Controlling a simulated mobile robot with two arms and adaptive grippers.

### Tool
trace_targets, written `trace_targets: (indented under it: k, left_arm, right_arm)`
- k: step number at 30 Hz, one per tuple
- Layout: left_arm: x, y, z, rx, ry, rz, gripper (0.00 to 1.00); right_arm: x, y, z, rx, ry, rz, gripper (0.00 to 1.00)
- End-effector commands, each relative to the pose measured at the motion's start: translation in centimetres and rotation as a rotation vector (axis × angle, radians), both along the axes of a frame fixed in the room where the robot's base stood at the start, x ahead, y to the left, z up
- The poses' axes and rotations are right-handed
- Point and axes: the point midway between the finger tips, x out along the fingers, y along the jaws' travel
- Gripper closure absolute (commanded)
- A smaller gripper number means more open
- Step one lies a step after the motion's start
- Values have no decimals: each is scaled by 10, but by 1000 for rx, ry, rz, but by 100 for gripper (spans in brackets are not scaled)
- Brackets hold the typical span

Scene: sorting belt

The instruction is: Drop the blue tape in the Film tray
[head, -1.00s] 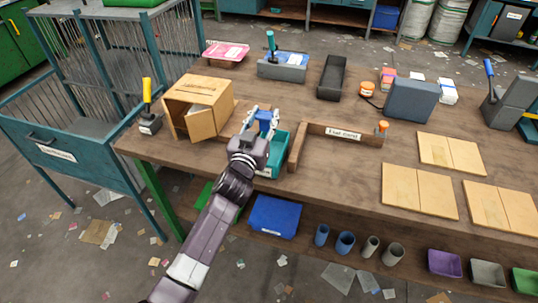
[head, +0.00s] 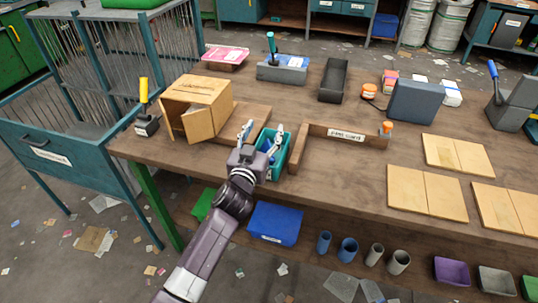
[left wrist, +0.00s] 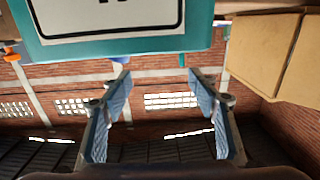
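The teal tray (head: 284,160) stands on the wooden bench at the near edge, left of the low wooden frame. Its white label shows large at the top of the left wrist view (left wrist: 110,18), which looks upside down; I cannot read its word. The blue tape (head: 268,146) appears inside the tray, partly covered by my gripper; a blue bit shows at the tray's rim in the left wrist view (left wrist: 119,60). My left gripper (head: 262,138) is open at the tray, its fingers spread with nothing between them (left wrist: 159,85). My right gripper is out of view.
A wooden box (head: 205,105) with an open door stands left of the tray. The wooden frame (head: 345,134) with a label borders it on the right. A long dark tray (head: 333,80) lies farther back. Bench space inside the frame is clear.

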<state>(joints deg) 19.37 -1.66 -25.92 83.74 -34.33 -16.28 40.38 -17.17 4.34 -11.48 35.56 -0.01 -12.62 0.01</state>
Motion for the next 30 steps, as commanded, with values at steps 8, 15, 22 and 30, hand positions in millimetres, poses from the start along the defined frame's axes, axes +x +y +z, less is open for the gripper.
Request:
trace_targets:
  k: [8, 15, 22, 30]
  left_arm:
    - [-2, 0, 3, -2, -6, -2, 45]
    - [-31, 8, 2, -1, -5, -2, 45]
    - [-75, 21, 2, -2, -3, -1, 45]
    - [-109, 31, 2, -1, -2, -1, 45]
  right_arm:
    - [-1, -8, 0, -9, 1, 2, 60]
    - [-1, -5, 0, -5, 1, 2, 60]
    - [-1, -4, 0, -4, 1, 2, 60]
    - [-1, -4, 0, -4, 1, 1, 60]
